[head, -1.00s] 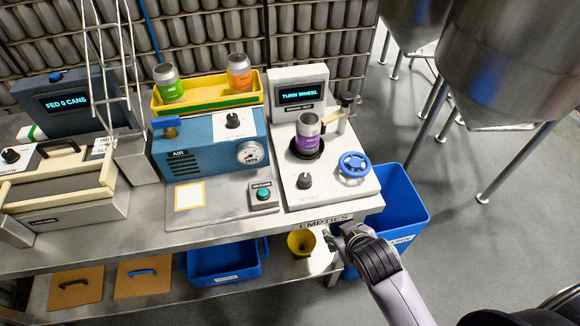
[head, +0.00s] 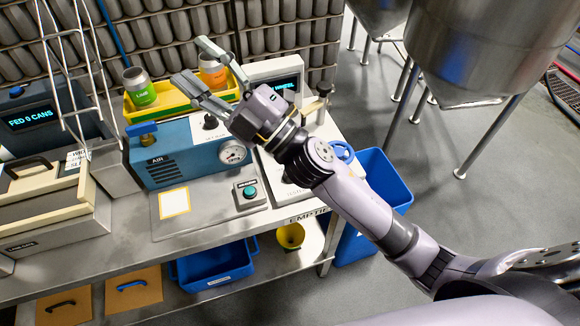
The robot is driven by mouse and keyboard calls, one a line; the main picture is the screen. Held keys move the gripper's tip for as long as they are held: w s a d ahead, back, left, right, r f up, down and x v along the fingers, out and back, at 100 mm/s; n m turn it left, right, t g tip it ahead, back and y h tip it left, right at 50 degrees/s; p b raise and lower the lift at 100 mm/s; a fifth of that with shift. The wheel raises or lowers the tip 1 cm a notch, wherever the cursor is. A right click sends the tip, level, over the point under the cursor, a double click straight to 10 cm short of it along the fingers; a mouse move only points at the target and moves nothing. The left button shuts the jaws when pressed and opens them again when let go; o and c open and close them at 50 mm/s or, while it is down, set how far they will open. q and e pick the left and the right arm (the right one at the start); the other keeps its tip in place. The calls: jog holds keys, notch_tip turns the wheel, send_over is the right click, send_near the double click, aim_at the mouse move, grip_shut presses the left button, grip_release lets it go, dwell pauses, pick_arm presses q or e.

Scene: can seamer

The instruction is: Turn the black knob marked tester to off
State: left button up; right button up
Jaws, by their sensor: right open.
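A blue box marked AIR (head: 172,157) stands on the bench, with a round gauge (head: 232,152) on its front. A black knob (head: 210,121) sits on a white plate on top of this box; its lettering is too small to read, so I cannot confirm it says tester or which setting it points to. My right gripper (head: 192,62) is open and empty, raised over the box, fingers pointing up-left toward the yellow tray. Its palm is just right of the knob in the picture, apart from it as far as I can tell. My left gripper is out of view.
A yellow tray (head: 173,110) holds a green can (head: 140,88) and an orange can (head: 213,72) behind the box. A green button (head: 250,192) stands in front. My right arm covers much of the seamer with the blue handwheel (head: 341,151).

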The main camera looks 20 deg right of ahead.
jog(key=s+a+n+g+y, duration=0.55)
jog(key=a+n+g, duration=0.25)
jog(key=n+g, duration=0.55)
jog(key=s+a+f+n+g+h, duration=0.2)
jog(key=s+f+n+g+h, duration=0.1)
jog(key=f+n+g+h, duration=0.4)
jog(key=w+d+f+n+t+h, duration=0.2)
jog(key=w+d+f+n+h, duration=0.15)
jog(key=d+f+h, duration=0.5)
jog(key=w+d+m+t+h, duration=0.1)
jog(key=w+d+h, duration=0.2)
jog(key=d, duration=0.5)
jog(key=w+d+m+h, duration=0.1)
jog(key=w+d+h, duration=0.25)
jog(key=d, duration=0.45)
jog(key=f+p, duration=0.1)
jog(key=f, duration=0.4)
jog(key=f+p, duration=0.2)
jog(key=f, duration=0.4)
jog(key=f+p, duration=0.1)
jog(key=f, duration=0.5)
jog(key=shift+s+a+p, duration=0.1)
jog(key=shift+s+p, duration=0.15)
jog(key=shift+p, duration=0.15)
jog(key=shift+c, duration=0.6)
